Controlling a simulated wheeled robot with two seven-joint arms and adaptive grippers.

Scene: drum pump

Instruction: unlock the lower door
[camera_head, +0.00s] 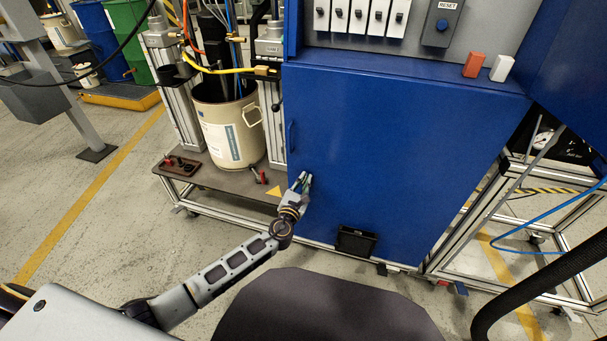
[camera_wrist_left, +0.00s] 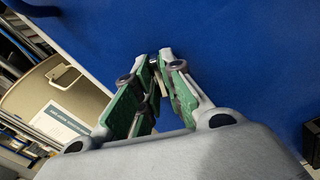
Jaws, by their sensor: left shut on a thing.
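The lower door (camera_head: 390,150) is a large blue panel under the control panel, and it looks closed. It also fills much of the left wrist view (camera_wrist_left: 240,60). A slim blue handle (camera_head: 291,136) is on its left edge. My left gripper (camera_head: 305,181) is at the lower left of the door, below the handle. In the left wrist view its fingers (camera_wrist_left: 160,64) converge at the door's face, shut on a small metal piece (camera_wrist_left: 154,61) that looks like a key. The fingers mostly hide this piece and any lock behind it. My right gripper is not in view.
A red block (camera_head: 474,65) and a white block (camera_head: 501,68) sit on the ledge above the door. A beige drum (camera_head: 230,130) stands on the platform to the left. A black box (camera_head: 355,241) is at the door's bottom.

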